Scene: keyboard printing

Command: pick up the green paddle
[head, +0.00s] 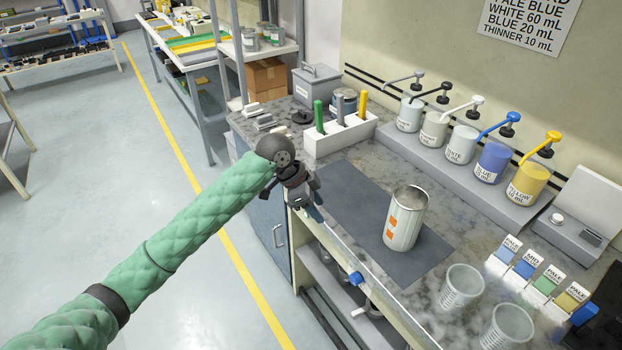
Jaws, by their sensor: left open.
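The green paddle (319,117) stands upright in a white holder (312,146) near the back left of the counter, with only its green upper part showing. A grey paddle (340,110) and a yellow paddle (362,104) stand in the same holder. My left gripper (316,208) is open and empty at the counter's front edge, in front of the holder and apart from the green paddle.
A white can with orange marks (404,222) stands on a dark mat (350,205). Several pump bottles line the back on a grey step (450,155). Two clear cups (461,286) and colour cards (527,263) are at the right. Left of the mat is a bare strip.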

